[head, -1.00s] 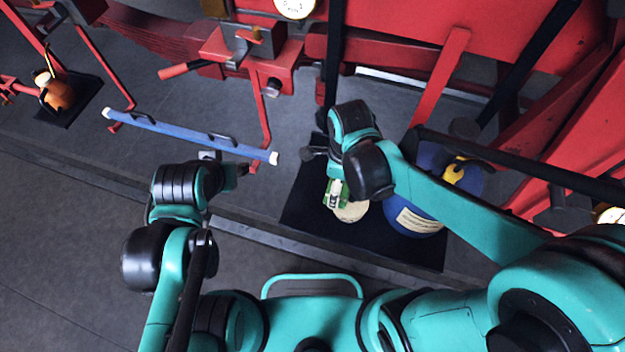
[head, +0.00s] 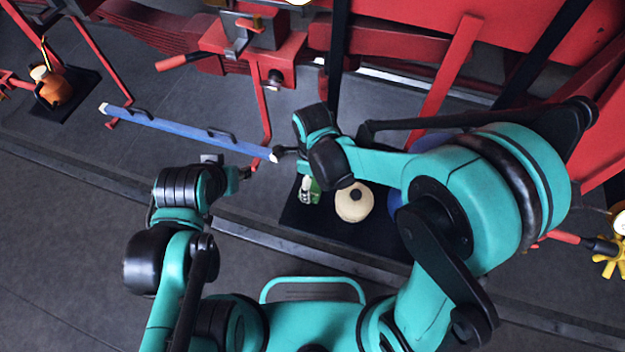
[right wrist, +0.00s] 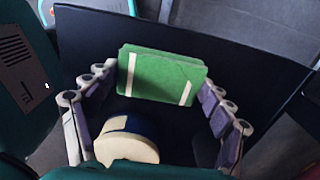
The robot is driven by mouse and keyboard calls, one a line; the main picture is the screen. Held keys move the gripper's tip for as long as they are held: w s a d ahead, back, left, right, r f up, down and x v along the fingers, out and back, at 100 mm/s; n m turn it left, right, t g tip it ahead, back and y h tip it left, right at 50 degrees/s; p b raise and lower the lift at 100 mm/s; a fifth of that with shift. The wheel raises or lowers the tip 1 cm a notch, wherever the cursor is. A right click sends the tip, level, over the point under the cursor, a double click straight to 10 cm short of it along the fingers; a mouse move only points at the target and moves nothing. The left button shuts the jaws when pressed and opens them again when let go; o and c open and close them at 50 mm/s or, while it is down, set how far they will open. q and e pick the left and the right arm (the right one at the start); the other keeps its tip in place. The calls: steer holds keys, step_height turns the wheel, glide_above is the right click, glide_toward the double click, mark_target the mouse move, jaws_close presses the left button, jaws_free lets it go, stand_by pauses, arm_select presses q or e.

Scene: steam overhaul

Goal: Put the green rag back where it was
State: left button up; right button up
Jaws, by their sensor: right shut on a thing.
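The green rag (head: 314,191) is a folded green block with white stripes. In the right wrist view the rag (right wrist: 160,76) lies between the two fingers of my right gripper (right wrist: 160,84), which is shut on it. In the head view my right wrist hides most of this gripper (head: 310,188). The rag is over the left part of a black mat (head: 310,222); I cannot tell whether it touches the mat. My left gripper (head: 242,173) is near the right end of a blue bar, and its fingers are too small to read.
A cream round container (head: 354,204) stands on the mat, right of the rag. A blue drum (head: 398,208) is mostly hidden behind my right arm. The blue bar (head: 190,131) with white ends lies at left. Red machinery (head: 400,45) fills the back. An orange can (head: 55,90) stands far left.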

mark_target(313, 182)
steer(key=o, duration=1.2)
steer(key=shift+c, duration=0.2)
steer(key=shift+r, duration=0.1)
step_height(313, 182, up, 12)
steer(key=p, duration=0.3)
steer(key=shift+p, duration=0.35)
